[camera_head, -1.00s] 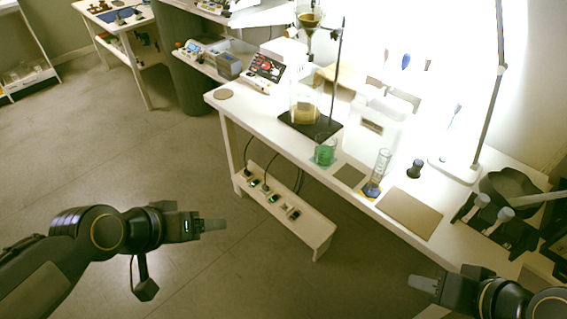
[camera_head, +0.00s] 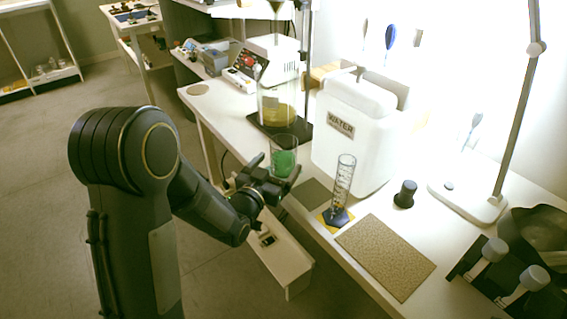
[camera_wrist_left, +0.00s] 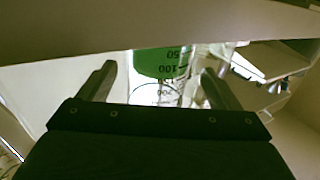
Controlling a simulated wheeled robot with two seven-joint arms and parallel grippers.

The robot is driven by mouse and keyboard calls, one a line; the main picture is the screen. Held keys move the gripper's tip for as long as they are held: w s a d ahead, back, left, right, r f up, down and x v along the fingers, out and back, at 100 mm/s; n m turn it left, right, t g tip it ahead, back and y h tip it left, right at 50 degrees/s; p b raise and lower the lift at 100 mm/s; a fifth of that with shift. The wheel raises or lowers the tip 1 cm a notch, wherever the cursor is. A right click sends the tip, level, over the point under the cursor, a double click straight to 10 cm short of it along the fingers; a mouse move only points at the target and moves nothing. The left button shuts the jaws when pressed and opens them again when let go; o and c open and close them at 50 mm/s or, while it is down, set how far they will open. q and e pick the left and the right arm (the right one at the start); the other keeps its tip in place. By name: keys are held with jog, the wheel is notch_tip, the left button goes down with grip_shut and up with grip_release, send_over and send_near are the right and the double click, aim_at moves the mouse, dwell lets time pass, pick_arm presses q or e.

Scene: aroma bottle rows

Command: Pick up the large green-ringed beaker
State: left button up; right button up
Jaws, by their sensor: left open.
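The green beaker (camera_head: 285,158), clear glass with a wide green band and dark markings, stands upright near the table's front edge in the head view. My left gripper (camera_head: 277,168) is open at the front edge, its fingers pointing toward the beaker. In the left wrist view, the beaker's green part (camera_wrist_left: 160,62) shows ahead, between the two open fingers (camera_wrist_left: 158,72). The gripper does not appear closed on anything. Whether the fingers touch the glass, I cannot tell.
A graduated cylinder (camera_head: 343,180) with a blue base stands to the right of the beaker. A large white WATER container (camera_head: 350,150) is behind it. A stand with a vessel of yellowish liquid (camera_head: 278,112) is behind the beaker. A brown mat (camera_head: 386,256) lies at the right front.

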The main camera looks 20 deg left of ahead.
pick_arm(q)
jog(key=x, duration=0.5)
jog(key=shift+w+d+r, duration=0.1)
jog(key=shift+w+r, duration=0.05)
jog(key=shift+w, duration=0.25)
pick_arm(e)
jog(key=shift+r, duration=0.1)
pick_arm(q)
jog(key=c, duration=1.2)
jog(key=shift+c, duration=0.2)
jog(key=shift+r, duration=0.15)
